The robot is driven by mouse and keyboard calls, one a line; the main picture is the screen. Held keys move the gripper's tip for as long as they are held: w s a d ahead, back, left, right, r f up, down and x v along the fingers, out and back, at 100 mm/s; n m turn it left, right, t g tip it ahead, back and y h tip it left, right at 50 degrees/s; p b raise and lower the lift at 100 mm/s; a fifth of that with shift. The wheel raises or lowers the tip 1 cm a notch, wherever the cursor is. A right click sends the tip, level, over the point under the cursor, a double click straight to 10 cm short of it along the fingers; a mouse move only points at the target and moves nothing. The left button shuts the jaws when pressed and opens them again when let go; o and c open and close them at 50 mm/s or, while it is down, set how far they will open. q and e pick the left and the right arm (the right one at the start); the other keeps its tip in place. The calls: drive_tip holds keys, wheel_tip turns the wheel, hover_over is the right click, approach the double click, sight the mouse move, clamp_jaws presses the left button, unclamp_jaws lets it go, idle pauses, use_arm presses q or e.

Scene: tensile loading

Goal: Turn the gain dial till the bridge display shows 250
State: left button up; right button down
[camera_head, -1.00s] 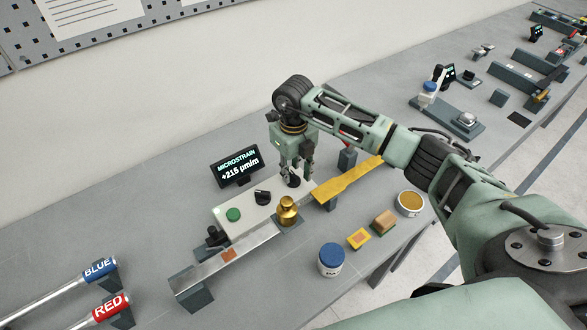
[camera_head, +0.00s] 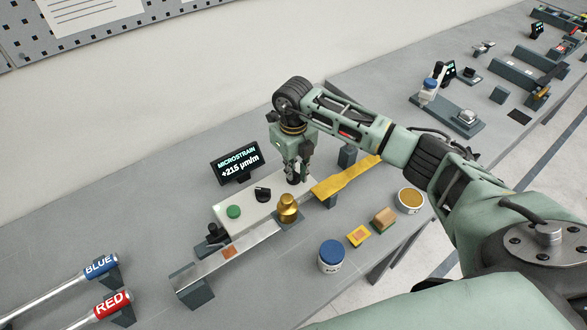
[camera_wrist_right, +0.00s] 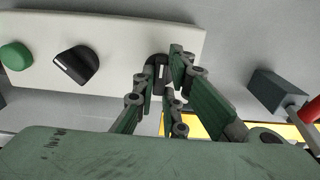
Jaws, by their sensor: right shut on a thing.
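The bridge display (camera_head: 237,163) reads "MICROSTRAIN +215 µm/m" and stands behind a white control box (camera_head: 247,210). The box carries a green button (camera_head: 233,212), a black pointer knob (camera_head: 263,194) and a second black dial (camera_head: 293,180) at its right end. My right gripper (camera_head: 297,172) points down over that right dial and is shut on it. In the right wrist view, the dial (camera_wrist_right: 155,66) with a white mark shows between the fingers, partly hidden. The pointer knob (camera_wrist_right: 77,66) and green button (camera_wrist_right: 15,56) show to its left. My left gripper is not in view.
A brass weight (camera_head: 288,208) stands on a metal beam (camera_head: 238,247) in front of the box. A yellow strip (camera_head: 340,180) lies to the right. A blue-lidded jar (camera_head: 331,256), small blocks and a round tin (camera_head: 411,200) stand nearer the front edge.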

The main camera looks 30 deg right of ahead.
drive_tip(key=m+b, duration=0.1)
drive_tip(key=m, duration=0.1)
drive_tip(key=shift+m, duration=0.4)
drive_tip(key=shift+m+b, duration=0.55)
drive_tip(key=shift+m, duration=1.45)
drive_tip(key=c, duration=1.8)
unclamp_jaws()
